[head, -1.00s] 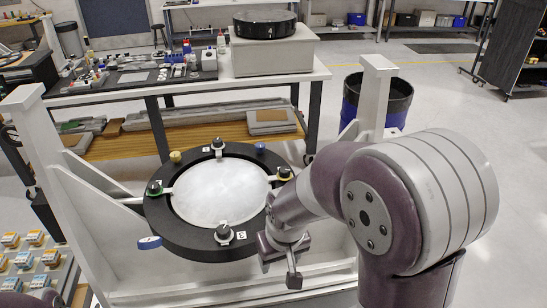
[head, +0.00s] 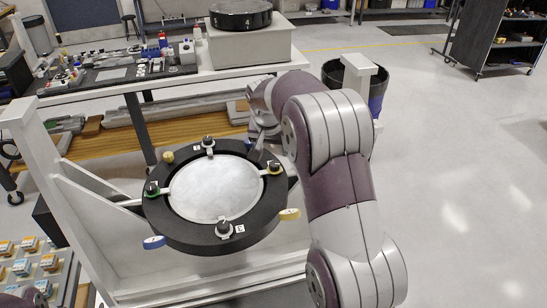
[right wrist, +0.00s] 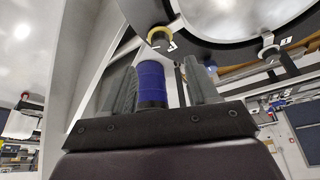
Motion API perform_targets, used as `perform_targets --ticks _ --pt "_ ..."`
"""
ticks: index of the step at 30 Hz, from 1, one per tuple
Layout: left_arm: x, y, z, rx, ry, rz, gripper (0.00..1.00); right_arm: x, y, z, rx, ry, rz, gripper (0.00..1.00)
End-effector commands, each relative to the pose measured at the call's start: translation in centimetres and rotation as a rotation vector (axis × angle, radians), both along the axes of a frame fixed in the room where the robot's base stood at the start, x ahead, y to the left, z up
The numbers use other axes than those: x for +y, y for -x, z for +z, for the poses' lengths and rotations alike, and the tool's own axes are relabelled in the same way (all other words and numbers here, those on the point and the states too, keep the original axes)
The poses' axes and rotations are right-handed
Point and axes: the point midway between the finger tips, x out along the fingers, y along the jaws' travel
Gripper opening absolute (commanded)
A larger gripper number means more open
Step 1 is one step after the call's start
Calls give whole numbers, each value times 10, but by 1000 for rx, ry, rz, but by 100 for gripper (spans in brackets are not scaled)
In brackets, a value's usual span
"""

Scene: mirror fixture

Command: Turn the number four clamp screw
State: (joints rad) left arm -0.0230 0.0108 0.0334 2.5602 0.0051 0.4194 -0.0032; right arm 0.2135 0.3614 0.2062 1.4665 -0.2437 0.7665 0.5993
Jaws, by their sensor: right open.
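The mirror fixture's black ring (head: 253,229) holds a round white mirror (head: 215,190), with dark clamp screws around it. The number four label cannot be read for certain. My right gripper (head: 257,150) is beyond the ring's upper right edge, apart from the screws. In the right wrist view its two grey fingers (right wrist: 160,90) are open and empty, below a yellow-collared screw (right wrist: 159,36). My left gripper is out of view.
White posts (head: 357,80) frame the fixture. A blue and black bin (head: 378,95) stands behind it and shows in the right wrist view (right wrist: 151,82) between the fingers. Coloured tabs (head: 289,214) stick out from the ring.

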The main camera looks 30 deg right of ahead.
Motion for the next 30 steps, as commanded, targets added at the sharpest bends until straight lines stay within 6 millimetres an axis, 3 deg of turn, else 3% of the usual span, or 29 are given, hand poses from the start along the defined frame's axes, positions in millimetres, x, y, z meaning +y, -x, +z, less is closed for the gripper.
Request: perform_targets --ticks 3,10,15,21,27,30 --pt "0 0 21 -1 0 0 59 -7 -8 -23 6 -2 0 59" --pt "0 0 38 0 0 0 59 -17 -22 -66 3 -1 1 59" --pt "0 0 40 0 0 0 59 -20 -26 -78 0 0 2 59" --pt "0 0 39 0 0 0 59 -20 -26 -79 -1 0 3 59" --pt "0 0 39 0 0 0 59 -20 -26 -79 0 0 2 3" --pt "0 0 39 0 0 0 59 -20 -26 -79 0 0 2 3"
